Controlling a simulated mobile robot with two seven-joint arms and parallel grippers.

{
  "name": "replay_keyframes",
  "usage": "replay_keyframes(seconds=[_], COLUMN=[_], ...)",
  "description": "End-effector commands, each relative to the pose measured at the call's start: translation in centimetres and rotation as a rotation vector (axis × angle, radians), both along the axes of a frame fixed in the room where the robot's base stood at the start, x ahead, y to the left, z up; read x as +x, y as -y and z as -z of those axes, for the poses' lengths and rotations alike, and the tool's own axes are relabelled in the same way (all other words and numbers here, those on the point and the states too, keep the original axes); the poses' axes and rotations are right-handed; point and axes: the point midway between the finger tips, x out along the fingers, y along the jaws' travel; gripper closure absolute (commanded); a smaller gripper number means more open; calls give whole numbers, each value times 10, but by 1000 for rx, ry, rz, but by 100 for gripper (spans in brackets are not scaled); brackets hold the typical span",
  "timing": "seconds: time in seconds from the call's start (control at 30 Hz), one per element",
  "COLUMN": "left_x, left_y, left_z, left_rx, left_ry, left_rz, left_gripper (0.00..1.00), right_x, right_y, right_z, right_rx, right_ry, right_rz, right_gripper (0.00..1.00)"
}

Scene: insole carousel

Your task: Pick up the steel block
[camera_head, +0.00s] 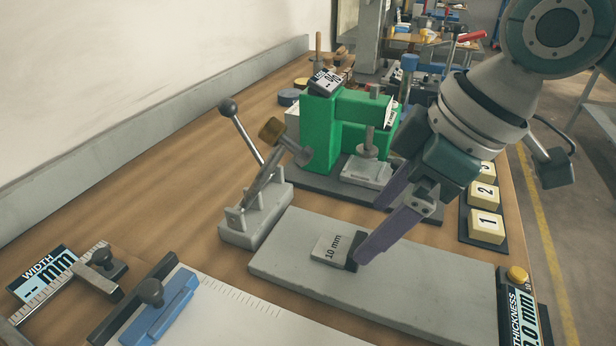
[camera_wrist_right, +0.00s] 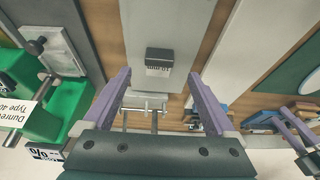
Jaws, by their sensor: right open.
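The steel block (camera_head: 333,249) is a small grey block marked "10 mm" with a dark end. It lies on the grey slab (camera_head: 420,282) in the head view, and it also shows in the right wrist view (camera_wrist_right: 159,58). My right gripper (camera_head: 372,232) is open, its purple fingers pointing down at the block's dark end. In the right wrist view the block lies just beyond and between the spread fingertips (camera_wrist_right: 159,75), with nothing held. The near finger overlaps the block's edge in the head view; contact cannot be told. My left gripper is not in the head view.
A grey toggle clamp (camera_head: 256,222) with a raised lever stands left of the slab. A green press (camera_head: 322,130) stands behind. Yellow numbered pads (camera_head: 486,226) and a thickness display (camera_head: 520,315) lie at the right.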

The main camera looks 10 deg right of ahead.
Motion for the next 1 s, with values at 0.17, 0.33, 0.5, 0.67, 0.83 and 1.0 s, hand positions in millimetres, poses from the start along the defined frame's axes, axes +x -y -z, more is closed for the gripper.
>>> replay_keyframes(seconds=[0.17,0.33,0.5,0.67,0.83,1.0], left_x=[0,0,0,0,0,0], left_y=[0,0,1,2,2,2], left_z=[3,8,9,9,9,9], left_rx=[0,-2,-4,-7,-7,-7], left_ry=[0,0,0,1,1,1], left_rz=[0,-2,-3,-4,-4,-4], left_gripper=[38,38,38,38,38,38], right_x=[3,8,10,10,10,10], right_y=[-6,-14,-16,-16,-16,-16], right_z=[21,46,52,52,52,51], right_rx=[0,-1,-2,-2,-2,-1], right_ry=[-3,-2,1,1,1,0], right_rz=[0,1,-1,-1,-1,0], right_gripper=[9,9,9,10,29,48])
